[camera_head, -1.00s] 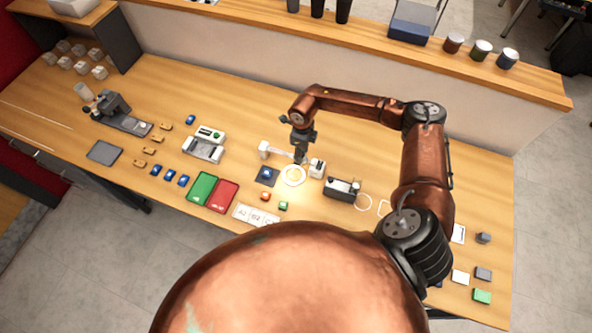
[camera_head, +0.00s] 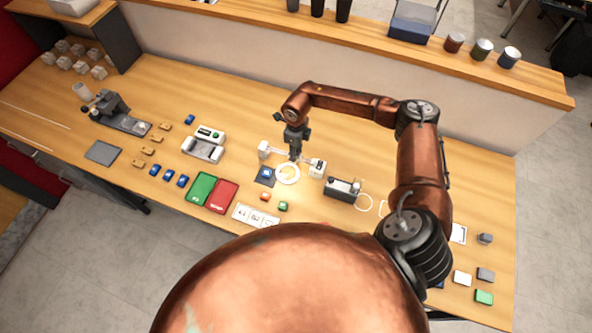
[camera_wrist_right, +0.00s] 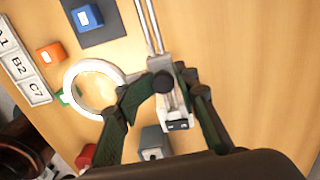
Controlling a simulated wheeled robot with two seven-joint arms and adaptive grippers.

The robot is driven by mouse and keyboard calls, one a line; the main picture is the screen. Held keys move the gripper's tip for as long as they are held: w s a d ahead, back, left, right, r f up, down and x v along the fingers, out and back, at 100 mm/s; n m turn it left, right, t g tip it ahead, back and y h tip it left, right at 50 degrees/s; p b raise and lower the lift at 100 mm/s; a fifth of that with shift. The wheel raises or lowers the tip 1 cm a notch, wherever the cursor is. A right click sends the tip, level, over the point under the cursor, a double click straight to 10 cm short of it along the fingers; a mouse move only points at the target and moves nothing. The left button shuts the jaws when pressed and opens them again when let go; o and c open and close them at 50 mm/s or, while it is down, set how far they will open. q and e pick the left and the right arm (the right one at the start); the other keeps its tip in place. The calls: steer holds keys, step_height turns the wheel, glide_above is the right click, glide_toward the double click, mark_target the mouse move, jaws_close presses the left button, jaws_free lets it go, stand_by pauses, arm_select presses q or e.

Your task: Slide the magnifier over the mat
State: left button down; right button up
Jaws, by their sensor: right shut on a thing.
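The magnifier is a white ring lens (camera_head: 287,174) on a pale rail (camera_head: 306,160); the ring also shows in the wrist view (camera_wrist_right: 70,92). The small dark mat (camera_head: 264,183) lies to the ring's left with a blue block (camera_head: 265,172) on it; both the mat (camera_wrist_right: 112,32) and the block (camera_wrist_right: 86,16) show in the wrist view. The ring's edge is close beside the mat, not over the block. My right gripper (camera_head: 295,157) is shut on the magnifier's slider with the dark knob (camera_wrist_right: 162,82). My left gripper is out of view.
The rail's end posts stand at left (camera_head: 264,149) and right (camera_head: 317,168). An orange block (camera_head: 265,196), a green block (camera_head: 283,206) and a label card (camera_head: 255,217) lie in front. A dark device (camera_head: 342,189) stands right. Red (camera_head: 222,196) and green (camera_head: 202,187) trays lie left.

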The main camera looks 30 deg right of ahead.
steer(key=shift+w+a+f+b, duration=0.1)
steer(key=shift+w+a+b, duration=0.8)
steer(key=shift+w, duration=0.3)
steer(key=shift+w+a+b, duration=0.85)
steer(key=shift+w+b, duration=0.1)
steer(key=shift+w, duration=0.2)
steer(key=shift+w+a+f+b, duration=0.1)
steer(key=shift+w+a+b, duration=0.8)
steer(key=shift+w, duration=0.3)
steer(key=shift+c, duration=0.2)
steer(key=shift+d+r, duration=0.1)
steer(key=o, duration=0.5)
steer(key=shift+o, duration=0.8)
steer(key=shift+d, duration=0.1)
steer(key=shift+s+a, duration=0.1)
steer(key=shift+a, duration=0.1)
step_height(320, 180, up, 7)
steer(key=p, duration=0.3)
steer(key=shift+p, duration=0.4)
